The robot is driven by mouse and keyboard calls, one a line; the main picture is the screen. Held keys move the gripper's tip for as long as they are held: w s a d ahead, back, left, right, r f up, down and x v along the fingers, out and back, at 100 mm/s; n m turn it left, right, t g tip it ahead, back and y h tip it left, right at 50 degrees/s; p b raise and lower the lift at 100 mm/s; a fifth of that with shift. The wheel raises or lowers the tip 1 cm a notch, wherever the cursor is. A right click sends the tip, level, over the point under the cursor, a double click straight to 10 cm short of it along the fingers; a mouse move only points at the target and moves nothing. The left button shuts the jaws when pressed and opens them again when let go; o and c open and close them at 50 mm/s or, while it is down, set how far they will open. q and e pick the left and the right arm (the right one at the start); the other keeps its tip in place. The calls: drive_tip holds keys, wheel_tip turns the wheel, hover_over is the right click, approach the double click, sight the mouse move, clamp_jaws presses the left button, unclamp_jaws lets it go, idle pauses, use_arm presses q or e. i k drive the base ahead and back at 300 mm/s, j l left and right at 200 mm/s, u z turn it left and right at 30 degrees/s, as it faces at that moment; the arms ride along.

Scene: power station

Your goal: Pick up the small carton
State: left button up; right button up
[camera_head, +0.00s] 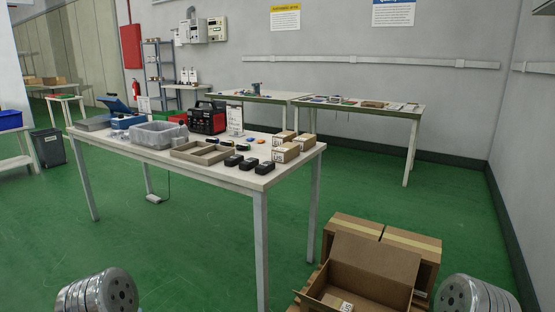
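Several small brown cartons with white labels stand grouped at the right end of the white table. The front one (286,152) is nearest, another carton (306,142) sits behind it to the right, and a third (283,138) sits behind to the left. A small labelled piece (346,306) shows inside the open cardboard box (375,265) at the bottom; most of it is cut off. Only rounded metal parts of my two arms show at the bottom left and bottom right corners. Neither gripper's fingers are in view.
The white table (220,174) also holds black blocks (250,163), an open cardboard tray (201,153), a clear bin (158,135) and a red-black power unit (206,118). Closed boxes (412,250) stand behind the open box.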

sight(286, 153)
drive_tip(key=j+z, duration=0.1)
drive_tip(key=z, duration=0.75)
drive_tip(key=i+j+z, duration=0.1)
drive_tip(key=j+z, duration=0.95)
drive_tip(key=j, duration=0.15)
drive_tip(key=i, duration=0.05)
